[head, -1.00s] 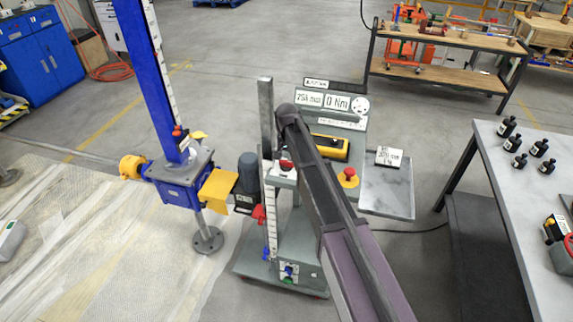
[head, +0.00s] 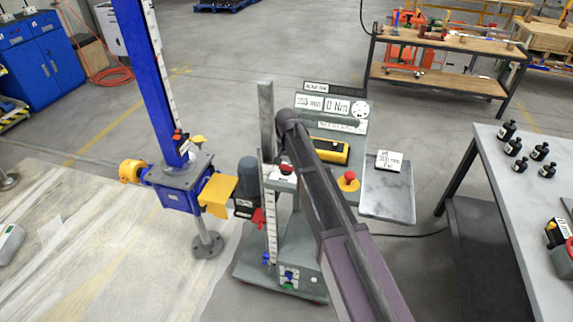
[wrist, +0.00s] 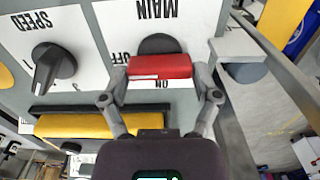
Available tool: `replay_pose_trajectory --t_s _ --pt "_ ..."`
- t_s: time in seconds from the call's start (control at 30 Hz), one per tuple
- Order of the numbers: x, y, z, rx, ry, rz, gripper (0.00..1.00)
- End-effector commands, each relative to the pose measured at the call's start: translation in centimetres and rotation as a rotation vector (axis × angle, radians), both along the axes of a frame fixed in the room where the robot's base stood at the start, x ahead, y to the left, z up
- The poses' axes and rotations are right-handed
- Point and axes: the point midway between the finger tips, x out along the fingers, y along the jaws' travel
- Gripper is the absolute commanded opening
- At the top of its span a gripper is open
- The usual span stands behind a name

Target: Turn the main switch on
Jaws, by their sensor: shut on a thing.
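In the wrist view the main switch (wrist: 160,66) is a red handle with a black round part behind it, on a white plate lettered MAIN. OFF is lettered beside it and ON near the handle's edge close to my gripper; the picture shows the lettering upside down. My gripper (wrist: 161,76) has one finger at each end of the red handle and is shut on it. Which mark the handle points to I cannot tell for sure.
A black SPEED knob (wrist: 52,66) and a yellow bar (wrist: 80,124) are close by in the wrist view. A grey post (head: 266,120) stands left of my arm. A red mushroom button (head: 349,176) is to its right, and a blue screw jack (head: 178,190) farther left.

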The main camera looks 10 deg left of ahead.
Motion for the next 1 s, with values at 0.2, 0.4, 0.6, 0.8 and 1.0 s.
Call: replay_pose_trajectory --t_s 0.2,0.4,0.6,0.8,1.0 --pt "-0.03 -0.01 -0.02 -0.001 0.001 0.043 0.32" --pt "-0.04 0.03 -0.02 -0.001 0.001 0.138 0.32" --pt "-0.05 0.08 -0.02 -0.001 0.001 0.29 0.32" --pt "-0.08 0.14 -0.03 -0.001 0.001 0.475 0.32" --pt "-0.13 0.2 -0.03 -0.001 0.001 0.665 0.32"
